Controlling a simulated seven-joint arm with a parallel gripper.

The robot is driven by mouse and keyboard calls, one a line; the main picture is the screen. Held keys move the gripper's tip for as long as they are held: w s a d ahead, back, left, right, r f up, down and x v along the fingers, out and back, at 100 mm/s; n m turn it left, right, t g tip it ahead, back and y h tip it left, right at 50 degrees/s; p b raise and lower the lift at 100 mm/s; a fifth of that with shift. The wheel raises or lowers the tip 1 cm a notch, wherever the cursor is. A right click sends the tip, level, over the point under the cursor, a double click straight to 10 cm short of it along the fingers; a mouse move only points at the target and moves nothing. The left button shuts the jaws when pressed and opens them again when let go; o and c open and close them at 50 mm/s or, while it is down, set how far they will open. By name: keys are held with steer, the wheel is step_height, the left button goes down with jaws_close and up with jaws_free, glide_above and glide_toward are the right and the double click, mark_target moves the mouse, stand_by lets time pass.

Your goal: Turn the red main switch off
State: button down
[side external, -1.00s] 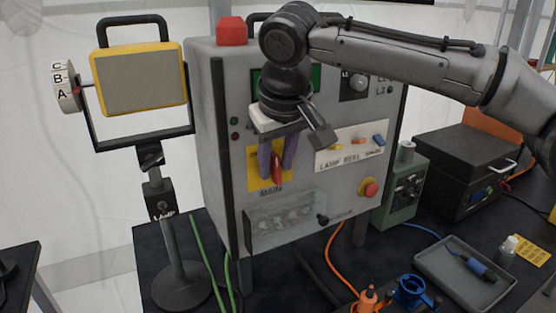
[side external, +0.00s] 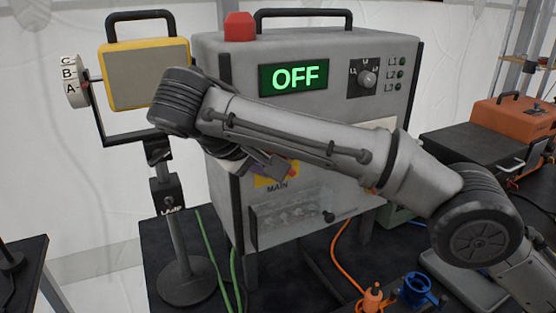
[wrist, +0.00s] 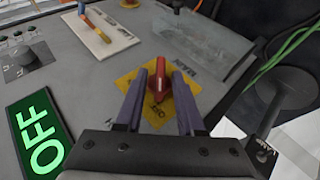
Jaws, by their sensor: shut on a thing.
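The red main switch (wrist: 161,78) stands on a yellow plate (wrist: 187,105) on the grey cabinet's front. In the wrist view it lies between the two purple fingers of my gripper (wrist: 159,85), which is shut on it. In the side external view my gripper (side external: 272,165) is tilted over the yellow plate (side external: 265,182) above the word MAIN, and my arm hides most of the switch. The display (side external: 294,78) reads OFF in green, and it also shows in the wrist view (wrist: 40,143).
A clear-covered box (side external: 290,212) sits below the switch. A selector knob (side external: 367,78) is at the upper right of the panel. A yellow-framed lamp (side external: 146,75) stands at left. Green cables (side external: 206,250) hang beside the cabinet, and an orange cable (side external: 343,262) runs below it.

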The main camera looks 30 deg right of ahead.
steer(key=shift+r, duration=0.1)
stand_by(0.3)
steer(key=c, duration=0.9)
jaws_free()
